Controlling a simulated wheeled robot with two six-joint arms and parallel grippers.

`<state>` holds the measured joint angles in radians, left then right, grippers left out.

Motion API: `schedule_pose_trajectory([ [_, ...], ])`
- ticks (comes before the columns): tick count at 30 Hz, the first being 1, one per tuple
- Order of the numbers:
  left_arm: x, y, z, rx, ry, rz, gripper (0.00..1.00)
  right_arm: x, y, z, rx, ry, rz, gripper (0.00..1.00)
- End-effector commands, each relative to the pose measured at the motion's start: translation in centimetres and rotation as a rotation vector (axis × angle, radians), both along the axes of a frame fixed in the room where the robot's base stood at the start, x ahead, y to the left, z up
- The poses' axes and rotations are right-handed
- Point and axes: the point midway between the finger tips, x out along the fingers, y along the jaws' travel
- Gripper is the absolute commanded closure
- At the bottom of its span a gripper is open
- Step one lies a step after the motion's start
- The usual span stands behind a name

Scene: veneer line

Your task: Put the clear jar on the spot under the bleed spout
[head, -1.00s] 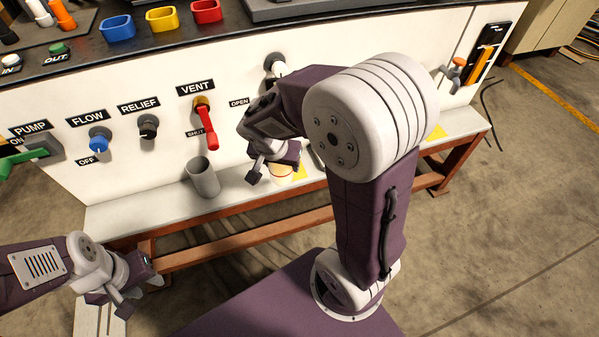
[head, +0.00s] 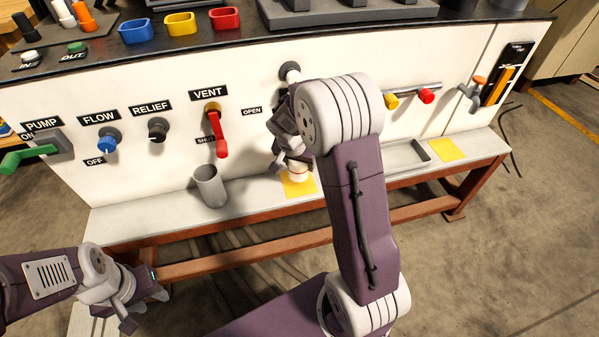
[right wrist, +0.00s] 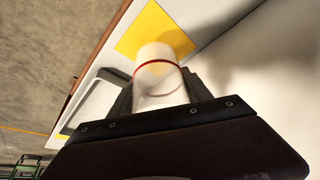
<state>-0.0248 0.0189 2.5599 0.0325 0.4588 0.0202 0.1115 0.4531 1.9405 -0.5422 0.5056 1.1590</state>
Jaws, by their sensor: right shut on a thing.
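The clear jar (right wrist: 160,82), with a red ring, is between the two fingers of my right gripper (right wrist: 158,98), which is shut on it. In the head view the jar's pale lower part (head: 298,172) shows below my right gripper (head: 290,158), over a yellow square (head: 299,188) on the white ledge. The yellow square also shows in the right wrist view (right wrist: 150,28), past the jar. I cannot tell whether the jar touches it. A pipe fitting (head: 290,71) on the panel above is partly hidden by my arm. My left gripper (head: 145,307) is open and empty, low at the left.
A grey cup (head: 210,187) stands on the ledge (head: 140,217) left of the jar. A red vent lever (head: 219,137) hangs above the cup. To the right are a grey tray (head: 405,157), a second yellow square (head: 447,149) and a pipe with yellow and red knobs (head: 412,96).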

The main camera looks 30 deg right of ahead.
Motion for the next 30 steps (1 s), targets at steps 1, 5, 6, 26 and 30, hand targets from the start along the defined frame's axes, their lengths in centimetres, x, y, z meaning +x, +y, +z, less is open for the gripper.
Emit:
schedule_pose_trajectory([
  [1, 0.0, 0.0, -1.0, 0.000, 0.000, 0.000, 0.64, 0.0, 0.0, -1.3, 0.001, 0.002, 0.000, 0.87],
  [5, 0.0, 0.0, -2.6, 0.000, 0.000, 0.000, 0.64, -0.1, 0.0, -3.8, 0.000, 0.003, 0.000, 0.87],
  [6, 0.0, 0.0, -2.7, 0.000, 0.000, 0.000, 0.64, 0.0, 0.0, -4.0, 0.001, 0.001, 0.000, 0.87],
  [26, 0.0, 0.0, -2.7, 0.000, 0.000, 0.000, 0.64, -0.1, 0.0, -3.9, 0.000, 0.001, 0.000, 0.21],
  [30, 0.0, 0.0, -2.0, 0.000, 0.000, 0.000, 0.64, -0.1, 0.0, -3.3, 0.000, 0.001, 0.000, 0.21],
])
